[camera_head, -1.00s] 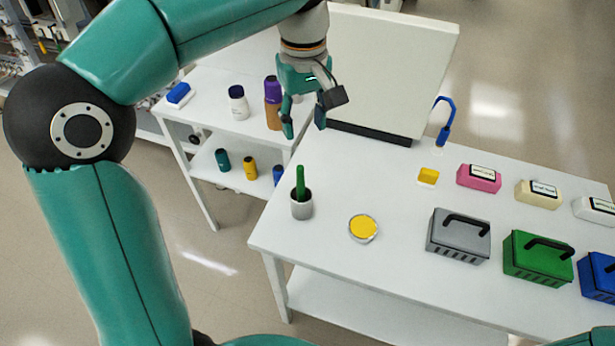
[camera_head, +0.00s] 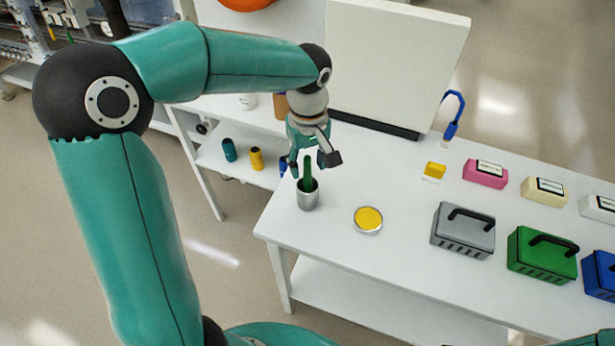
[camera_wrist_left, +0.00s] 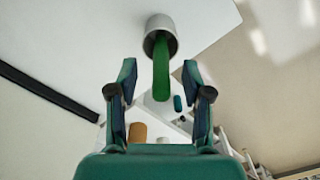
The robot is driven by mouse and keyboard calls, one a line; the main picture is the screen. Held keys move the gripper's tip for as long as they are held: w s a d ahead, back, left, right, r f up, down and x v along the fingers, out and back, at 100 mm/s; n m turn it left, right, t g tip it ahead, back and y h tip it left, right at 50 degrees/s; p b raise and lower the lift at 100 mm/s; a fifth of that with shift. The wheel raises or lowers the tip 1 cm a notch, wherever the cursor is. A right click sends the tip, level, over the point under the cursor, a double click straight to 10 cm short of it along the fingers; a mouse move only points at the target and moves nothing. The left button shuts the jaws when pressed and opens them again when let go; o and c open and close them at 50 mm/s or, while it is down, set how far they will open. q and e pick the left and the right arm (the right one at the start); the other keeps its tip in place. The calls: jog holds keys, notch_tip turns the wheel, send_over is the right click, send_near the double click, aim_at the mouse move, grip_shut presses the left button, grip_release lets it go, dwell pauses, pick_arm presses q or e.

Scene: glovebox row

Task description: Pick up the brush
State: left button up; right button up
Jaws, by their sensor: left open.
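The brush (camera_head: 308,172) shows as a green handle standing upright in a grey metal cup (camera_head: 308,198) near the left end of the white table. Its lower end is hidden in the cup. My left gripper (camera_head: 313,163) is open, just above the cup, with its fingers near the top of the handle. In the left wrist view, the green brush handle (camera_wrist_left: 162,78) lies between the two spread fingers (camera_wrist_left: 158,90), with the cup (camera_wrist_left: 160,35) beyond. I see no finger touching the handle. My right gripper is not in view.
A yellow-filled round dish (camera_head: 368,219) stands right of the cup. A grey toolbox (camera_head: 463,232) and a green toolbox (camera_head: 541,256) stand further right. A white panel (camera_head: 395,65) rises behind. A lower side table with bottles adjoins at the back left.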

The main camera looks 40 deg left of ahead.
pick_arm(q)
jog(key=shift+f, duration=1.35)
grip_shut()
jog(key=shift+r, duration=0.25)
notch_tip(320, 180, up, 20)
jog(key=shift+f+p, duration=0.15)
jog(key=shift+p, duration=0.15)
